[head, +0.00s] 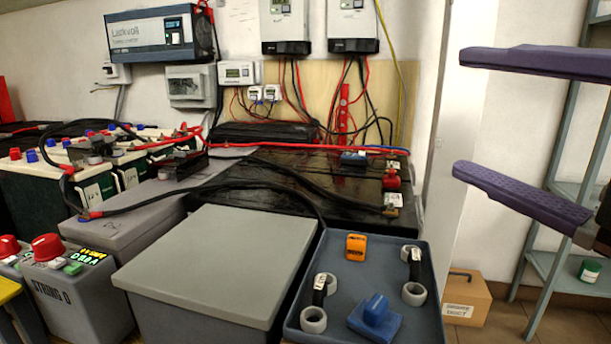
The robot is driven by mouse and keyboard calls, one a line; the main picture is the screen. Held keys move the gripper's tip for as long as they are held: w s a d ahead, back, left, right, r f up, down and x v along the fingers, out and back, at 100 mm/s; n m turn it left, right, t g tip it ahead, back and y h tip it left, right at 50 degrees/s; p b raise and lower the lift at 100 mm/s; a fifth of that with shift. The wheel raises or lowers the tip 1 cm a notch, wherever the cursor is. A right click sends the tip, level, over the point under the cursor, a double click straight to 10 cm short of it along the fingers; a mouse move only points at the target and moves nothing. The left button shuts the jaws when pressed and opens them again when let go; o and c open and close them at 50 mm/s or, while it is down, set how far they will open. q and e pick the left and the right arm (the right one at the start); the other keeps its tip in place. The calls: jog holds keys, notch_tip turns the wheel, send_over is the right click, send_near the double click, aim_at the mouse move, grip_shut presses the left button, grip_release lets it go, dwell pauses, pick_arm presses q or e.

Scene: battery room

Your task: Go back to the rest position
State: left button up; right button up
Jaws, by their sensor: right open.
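My right gripper (459,113) is at the right side of the head view. Its two long purple fingers are spread wide apart, one above the other, and point left. Nothing is between them; the pale wall and the wall's corner show behind the gap. The fingers are in front of a grey-green shelf rack and clear of the batteries and tray. My left gripper is not in the view.
A blue-grey tray (432,295) holds grey rings, an orange piece and a blue block. Left of it stands a grey lidded box (215,260). Black batteries (290,195) with cables lie behind. A cardboard box (466,298) and a shelf rack (545,215) stand at right.

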jog(key=s+d+f+m+g+h, duration=0.4)
jog(key=d+f+m+h, duration=0.75)
jog(key=d+m, duration=0.2)
jog(key=s+d+f+m+g+h, duration=0.1)
jog(key=s+d+f+m+g, duration=0.1)
jog(key=s+d+f+g, duration=0.3)
jog(key=s+d+f+m+g+h, duration=0.2)
jog(key=s, duration=0.5)
jog(key=s+a+f+m+y, duration=0.1)
jog(key=a+m+y, duration=0.1)
jog(key=a, duration=0.3)
jog(key=s+a+f+m+g+y+p, duration=0.1)
jog(key=a+m+y, duration=0.1)
jog(key=a, duration=0.3)
jog(key=s+a+f+m+g+y, duration=0.1)
jog(key=a+m+y, duration=0.1)
jog(key=a, duration=0.4)
jog(key=shift+s+f+m+p, duration=0.25)
jog(key=shift+s+m+p, duration=0.1)
jog(key=shift+s+m, duration=0.1)
notch_tip(320, 180, up, 68)
jog(key=p, duration=6.8)
jog(key=shift+r, duration=0.2)
jog(key=shift+d, duration=0.1)
